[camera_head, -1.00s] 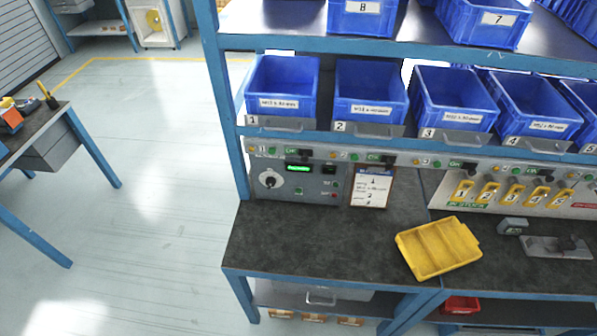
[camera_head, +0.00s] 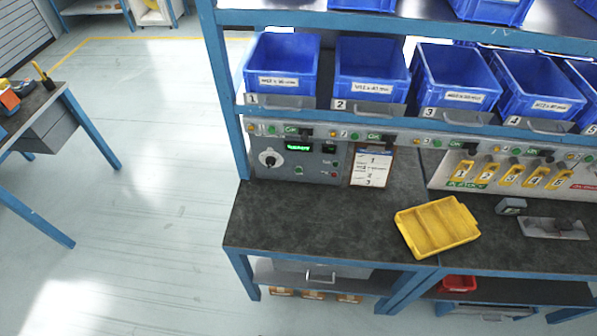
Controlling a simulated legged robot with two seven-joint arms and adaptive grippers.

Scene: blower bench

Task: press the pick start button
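A grey control panel (camera_head: 300,161) is set at the back left of the workbench, under the blue bins. It carries a round dial (camera_head: 269,158), a lit green display (camera_head: 299,147) and a small green button (camera_head: 298,170). A small red button (camera_head: 334,174) is at its right side. The labels are too small to read, so I cannot tell which button is pick start. Neither of my grippers shows in the head view.
A paper list on a clipboard (camera_head: 371,166) stands right of the panel. A yellow tray (camera_head: 437,227) lies on the dark bench top (camera_head: 320,221). Numbered blue bins (camera_head: 282,68) fill the shelf above. The bench in front of the panel is clear. Another table (camera_head: 40,118) stands left.

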